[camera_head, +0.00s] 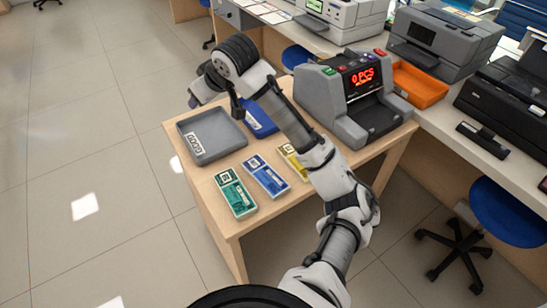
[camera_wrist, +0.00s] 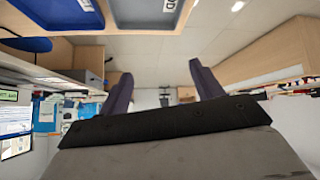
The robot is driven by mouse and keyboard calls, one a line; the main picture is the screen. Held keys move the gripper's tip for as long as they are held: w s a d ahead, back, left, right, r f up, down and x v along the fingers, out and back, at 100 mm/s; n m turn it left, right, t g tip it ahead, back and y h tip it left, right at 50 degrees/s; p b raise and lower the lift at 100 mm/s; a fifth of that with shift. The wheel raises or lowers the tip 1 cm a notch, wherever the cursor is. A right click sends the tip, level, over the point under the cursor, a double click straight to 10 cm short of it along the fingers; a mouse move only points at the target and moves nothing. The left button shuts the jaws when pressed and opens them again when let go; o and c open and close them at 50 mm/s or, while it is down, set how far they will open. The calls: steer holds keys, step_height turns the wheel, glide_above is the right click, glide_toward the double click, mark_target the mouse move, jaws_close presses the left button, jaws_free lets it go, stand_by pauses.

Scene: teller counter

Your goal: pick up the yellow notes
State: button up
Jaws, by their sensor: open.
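The yellow notes (camera_head: 291,157) lie on the wooden table, the rightmost of three bundles. My arm crosses in front of them and hides their right part. A blue bundle (camera_head: 266,176) and a green bundle (camera_head: 236,193) lie to their left. My gripper (camera_head: 194,97) is raised above the far left side of the table, near the grey tray and well away from the yellow notes. In the wrist view the gripper (camera_wrist: 162,82) has its two purple fingers apart with nothing between them. The yellow notes cannot be made out there.
A grey labelled tray (camera_head: 222,150) sits at the table's left, with a blue tray (camera_head: 262,128) behind my arm. A grey note counter (camera_head: 345,92) reading "0 PCS" stands at the table's right rear. The counter beyond holds an orange tray (camera_head: 415,84) and printers.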

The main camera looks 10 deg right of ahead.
steer(key=s+d+f+m+g+h, duration=0.1)
steer(key=s+d+f+g, duration=0.15)
steer(key=d, duration=0.45)
steer(key=s+d+f+m+g+h, duration=0.15)
steer(key=s+d, duration=0.25)
steer(key=d, duration=0.4)
steer(key=s+d+f+m+g+h, duration=0.1)
steer(key=s+d+f+g, duration=0.1)
steer(key=s+d, duration=0.35)
steer(key=shift+m, duration=0.25)
steer(key=w+f, duration=0.1)
steer(key=f, duration=0.1)
steer(key=d+f, duration=0.1)
steer(key=f, duration=0.2)
steer(key=w+f, duration=0.1)
steer(key=f, duration=0.1)
steer(key=shift+w+d+f, duration=0.15)
steer(key=shift+w+d, duration=0.15)
steer(key=shift+d, duration=0.05)
steer(key=shift+w+a+f+p, duration=0.1)
steer(key=shift+w+f+p, duration=0.1)
steer(key=shift+f, duration=0.8)
steer(key=shift+w+f+p, duration=0.1)
steer(key=shift+f+p, duration=0.15)
steer(key=shift+f, duration=0.8)
steer(key=shift+w+a+f+p, duration=0.1)
steer(key=shift+w+f+p, duration=0.1)
steer(key=shift+f, duration=0.8)
steer(key=shift+c, duration=0.4)
steer(key=c, duration=0.7)
